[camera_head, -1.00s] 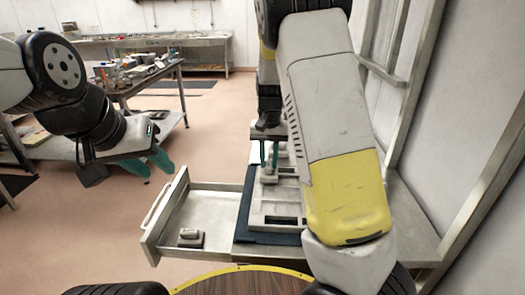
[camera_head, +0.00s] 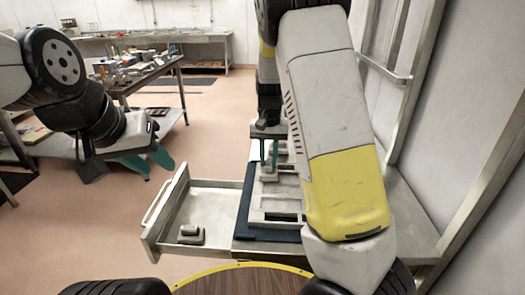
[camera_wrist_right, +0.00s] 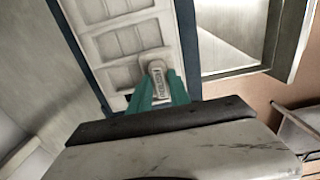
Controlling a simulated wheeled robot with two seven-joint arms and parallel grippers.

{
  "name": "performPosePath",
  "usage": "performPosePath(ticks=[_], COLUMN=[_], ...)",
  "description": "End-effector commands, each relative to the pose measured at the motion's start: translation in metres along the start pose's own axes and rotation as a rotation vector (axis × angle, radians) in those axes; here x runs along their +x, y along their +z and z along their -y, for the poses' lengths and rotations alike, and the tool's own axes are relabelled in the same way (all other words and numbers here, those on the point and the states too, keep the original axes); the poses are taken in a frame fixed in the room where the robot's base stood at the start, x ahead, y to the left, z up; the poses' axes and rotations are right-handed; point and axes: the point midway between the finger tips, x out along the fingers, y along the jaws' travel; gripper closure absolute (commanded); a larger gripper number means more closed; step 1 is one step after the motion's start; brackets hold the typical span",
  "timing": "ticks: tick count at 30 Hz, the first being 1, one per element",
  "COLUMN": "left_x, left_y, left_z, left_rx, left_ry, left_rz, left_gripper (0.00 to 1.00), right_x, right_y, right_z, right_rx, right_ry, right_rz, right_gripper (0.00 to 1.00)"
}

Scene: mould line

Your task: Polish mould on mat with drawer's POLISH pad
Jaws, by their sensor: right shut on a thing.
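The pale grey mould (camera_head: 258,217), a block with several recessed compartments, lies on the dark blue mat (camera_head: 243,205). It also shows in the right wrist view (camera_wrist_right: 118,42). My right gripper (camera_head: 269,154) is shut on a small grey pad (camera_wrist_right: 156,69) with lettering on top that seems to read POLISH. The pad is over the mould's upper face; whether it touches is hard to tell. My right arm hides much of the mould's right side in the head view. My left gripper (camera_head: 148,164) is open and empty, left of the drawer and above the floor.
A cluttered workbench (camera_head: 150,80) stands further back. A wall and metal frame bound the right side. Floor between is clear.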

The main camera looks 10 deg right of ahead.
Motion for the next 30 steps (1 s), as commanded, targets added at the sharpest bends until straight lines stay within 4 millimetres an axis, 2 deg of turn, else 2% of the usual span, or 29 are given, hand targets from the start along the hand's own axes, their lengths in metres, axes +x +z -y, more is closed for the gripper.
performPosePath(ticks=[16,30], left_x=[0.000,0.000], left_y=[0.000,0.000], left_z=[0.000,0.000], left_rx=[0.000,0.000], left_ry=[0.000,0.000], left_rz=[0.000,0.000], left_gripper=[0.64,0.64], right_x=[0.005,0.003], right_y=[0.002,0.029], right_z=[0.000,0.000], right_rx=[0.000,0.000], right_ry=[-0.001,-0.001], right_rz=[-0.001,-0.001], right_gripper=[1.00,1.00])
